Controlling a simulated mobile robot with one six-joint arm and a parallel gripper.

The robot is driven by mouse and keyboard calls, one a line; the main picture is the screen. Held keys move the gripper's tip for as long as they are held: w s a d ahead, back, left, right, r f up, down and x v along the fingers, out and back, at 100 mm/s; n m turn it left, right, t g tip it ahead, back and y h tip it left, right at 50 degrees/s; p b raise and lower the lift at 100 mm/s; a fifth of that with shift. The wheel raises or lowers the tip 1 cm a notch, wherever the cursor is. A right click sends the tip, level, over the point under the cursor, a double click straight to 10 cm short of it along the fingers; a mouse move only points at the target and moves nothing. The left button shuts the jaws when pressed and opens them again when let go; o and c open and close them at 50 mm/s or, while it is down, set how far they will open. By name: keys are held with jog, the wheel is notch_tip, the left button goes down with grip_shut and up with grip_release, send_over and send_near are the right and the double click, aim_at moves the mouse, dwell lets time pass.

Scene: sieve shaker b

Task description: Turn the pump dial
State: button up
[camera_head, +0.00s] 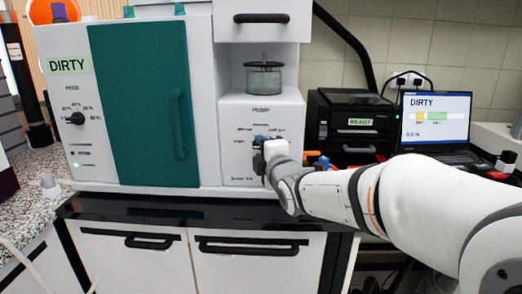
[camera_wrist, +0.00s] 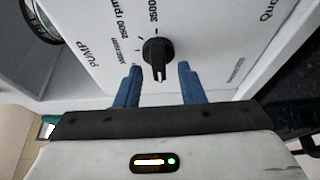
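The pump dial (camera_wrist: 157,52) is a small black knob on a white panel with printed markings such as "PUMP" and "2500 rpm". Its grip ridge points down in the wrist view, towards my gripper. My gripper (camera_wrist: 160,72) has two blue fingers, open, one on each side of the dial with a visible gap on both sides. Nothing is between the fingers except the dial's lower part, and neither finger seems to touch it. In the head view my gripper (camera_head: 262,143) is at the front of the white pump panel (camera_head: 285,110) and hides the dial.
Left of the pump panel is a teal door (camera_head: 135,100) with a handle. A "DIRTY" label and another black dial (camera_head: 77,118) are further left. A glass vessel (camera_head: 264,78) sits above the panel. A black printer (camera_head: 350,122) and a laptop (camera_head: 437,122) stand to the right.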

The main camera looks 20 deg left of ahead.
jog(key=v, duration=0.7)
jog(key=shift+s, duration=0.1)
jog(key=s+d+f+m+g+h+p, duration=0.2)
jog(key=d+m+h+p, duration=0.3)
jog(key=d, duration=0.4)
jog(key=s+d+f+m+g+h+p, duration=0.1)
jog(key=s+d+m+g+h+p, duration=0.15)
jog(key=d+m, duration=0.6)
jog(key=s+d+f+m+g+h+p, duration=0.1)
jog(key=s+d+m+g+p, duration=0.2)
jog(key=s+d+m, duration=0.3)
jog(key=s+d+f+m+g+h+p, duration=0.2)
jog(key=s+d+m, duration=0.4)
jog(key=s, duration=0.5)
jog(key=shift+g+p, duration=0.7)
jog(key=shift+g, duration=0.55)
